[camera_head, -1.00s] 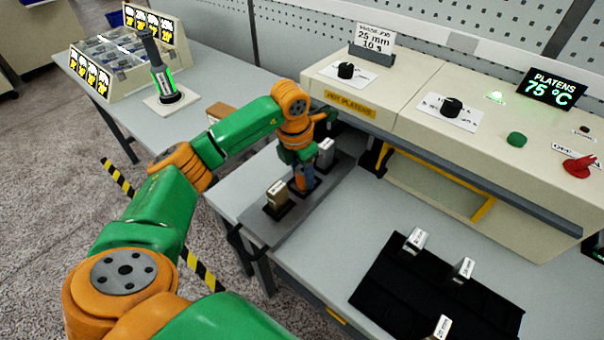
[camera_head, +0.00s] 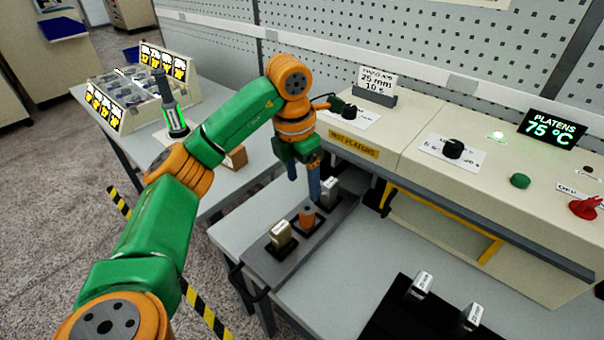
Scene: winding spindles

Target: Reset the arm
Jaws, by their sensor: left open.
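My left arm comes in from the left, and its gripper (camera_head: 303,182) points down with its two blue fingers apart and empty. It is above a grey fixture (camera_head: 262,263) on the table. The fixture holds a beige-topped block (camera_head: 281,235), a short orange piece (camera_head: 307,217) and a silver block (camera_head: 330,190), standing in a row. The fingertips are just above and behind the orange piece in the picture, apart from it as far as I can tell. My right gripper is not in view.
A cream machine (camera_head: 405,125) marked "hot platens" stands behind, with knobs and a display (camera_head: 552,128) reading 75 °C. A black mat (camera_head: 385,318) at the front holds labelled silver blocks (camera_head: 421,284). A bin rack (camera_head: 125,105) and a dark upright tool (camera_head: 170,112) are at left.

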